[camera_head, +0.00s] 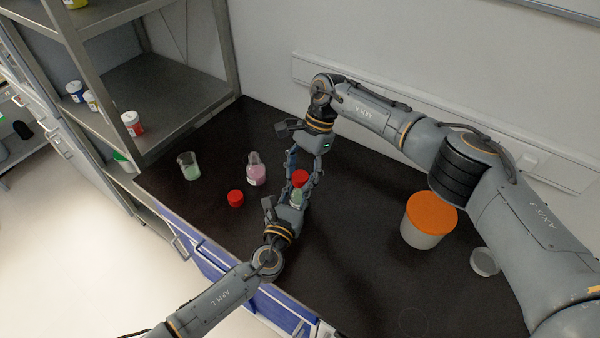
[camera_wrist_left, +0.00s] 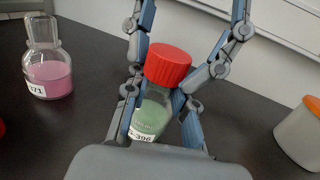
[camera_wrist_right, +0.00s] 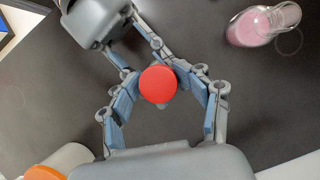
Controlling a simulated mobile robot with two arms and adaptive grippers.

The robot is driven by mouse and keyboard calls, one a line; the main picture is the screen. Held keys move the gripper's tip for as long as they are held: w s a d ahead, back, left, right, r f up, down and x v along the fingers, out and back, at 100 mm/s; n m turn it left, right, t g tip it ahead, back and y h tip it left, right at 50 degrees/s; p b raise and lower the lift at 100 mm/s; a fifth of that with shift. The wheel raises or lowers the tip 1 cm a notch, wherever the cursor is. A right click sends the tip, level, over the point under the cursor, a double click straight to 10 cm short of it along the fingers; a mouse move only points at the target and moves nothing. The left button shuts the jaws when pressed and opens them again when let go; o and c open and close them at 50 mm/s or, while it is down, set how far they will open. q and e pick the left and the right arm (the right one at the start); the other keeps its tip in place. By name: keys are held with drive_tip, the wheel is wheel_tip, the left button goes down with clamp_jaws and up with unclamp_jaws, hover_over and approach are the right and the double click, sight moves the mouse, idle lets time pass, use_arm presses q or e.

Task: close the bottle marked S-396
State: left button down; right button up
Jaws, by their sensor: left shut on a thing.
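The bottle marked S-396 (camera_wrist_left: 152,120) holds green liquid; its label shows "396" in the left wrist view. A red cap (camera_wrist_left: 168,64) sits on its mouth; from these views I cannot tell whether it is screwed tight. My left gripper (camera_head: 296,197) is shut on the bottle's body, below the cap. My right gripper (camera_wrist_right: 160,88) reaches in from the other side, its fingers spread on either side of the cap with a visible gap. The cap also shows in the head view (camera_head: 300,176). The bottle is hidden under the cap in the right wrist view.
On the dark bench stand a pink-liquid flask (camera_head: 256,172), a beaker with green liquid (camera_head: 189,168) and a loose red cap (camera_head: 235,198). An orange-lidded tub (camera_head: 424,228) and a grey lid (camera_head: 484,262) are at the right. Shelves (camera_head: 150,90) rise at the left.

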use_arm(q)
drive_tip(key=shift+w+r, duration=0.1)
drive_tip(key=shift+r, duration=0.15)
use_arm(e)
drive_tip(key=shift+w+d+f, duration=0.1)
drive_tip(key=shift+d+f, duration=0.3)
drive_tip(key=shift+d, duration=0.2)
use_arm(q)
drive_tip(key=shift+w+f, duration=0.15)
drive_tip(key=shift+w, duration=0.05)
use_arm(e)
drive_tip(key=v, duration=0.3)
drive_tip(key=shift+w+r, duration=0.2)
drive_tip(key=shift+w, duration=0.05)
drive_tip(key=shift+r, duration=0.3)
use_arm(q)
drive_tip(key=shift+s, duration=0.15)
use_arm(e)
drive_tip(key=shift+s+a+r, duration=0.1)
drive_tip(key=c, duration=0.6)
use_arm(q)
drive_tip(key=shift+f, duration=0.1)
use_arm(e)
drive_tip(key=shift+a, duration=0.1)
drive_tip(key=shift+s, duration=0.1)
use_arm(q)
drive_tip(key=c, duration=1)
unclamp_jaws()
use_arm(e)
drive_tip(key=v, duration=0.4)
